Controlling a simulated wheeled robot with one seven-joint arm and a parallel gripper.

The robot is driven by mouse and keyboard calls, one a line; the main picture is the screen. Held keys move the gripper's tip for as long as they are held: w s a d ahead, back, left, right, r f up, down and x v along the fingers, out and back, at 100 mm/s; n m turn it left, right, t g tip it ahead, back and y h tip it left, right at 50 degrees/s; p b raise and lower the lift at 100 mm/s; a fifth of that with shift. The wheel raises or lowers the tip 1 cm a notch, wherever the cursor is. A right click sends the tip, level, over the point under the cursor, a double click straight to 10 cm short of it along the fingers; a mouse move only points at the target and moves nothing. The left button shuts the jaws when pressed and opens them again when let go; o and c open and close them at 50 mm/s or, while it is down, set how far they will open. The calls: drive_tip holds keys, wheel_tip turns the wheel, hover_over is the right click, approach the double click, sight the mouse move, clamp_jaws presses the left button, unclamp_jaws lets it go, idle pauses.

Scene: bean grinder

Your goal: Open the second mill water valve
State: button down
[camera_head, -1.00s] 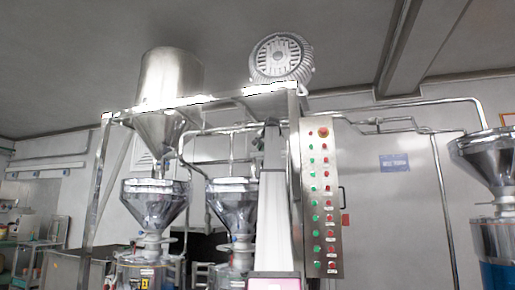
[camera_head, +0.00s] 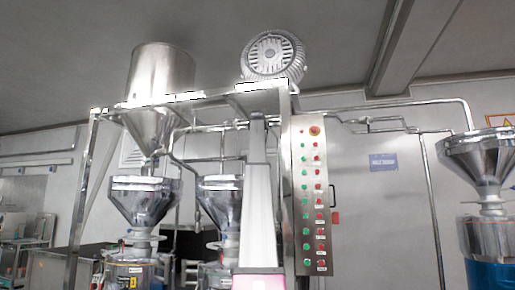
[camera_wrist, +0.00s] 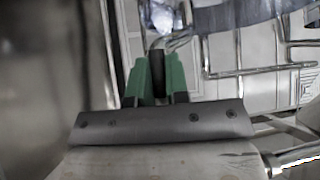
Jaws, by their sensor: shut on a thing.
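In the wrist view, my gripper (camera_wrist: 158,82) has green fingers closed on a slim dark handle (camera_wrist: 158,62), which stands upright between them. A curved silver pipe (camera_wrist: 178,40) runs just beyond the handle. The handle looks like a valve lever, but its far end is not clear. In the head view, two mills with steel funnels, the left one (camera_head: 144,200) and the middle one (camera_head: 221,200), stand under a pipe run. My gripper cannot be made out there; my pale arm stands in front of the frame. The valve is not distinct in the head view.
A steel frame (camera_head: 75,215) carries a large hopper (camera_head: 160,85) and a motor (camera_head: 273,56). A tall control panel (camera_head: 312,200) with red and green buttons hangs at its right. Another mill (camera_head: 487,190) stands at far right. In the wrist view, a steel surface (camera_wrist: 45,80) fills the left.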

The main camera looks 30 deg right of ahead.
drive_tip(key=shift+f, duration=0.1)
idle(0.3)
drive_tip(key=c, duration=1.1)
unclamp_jaws()
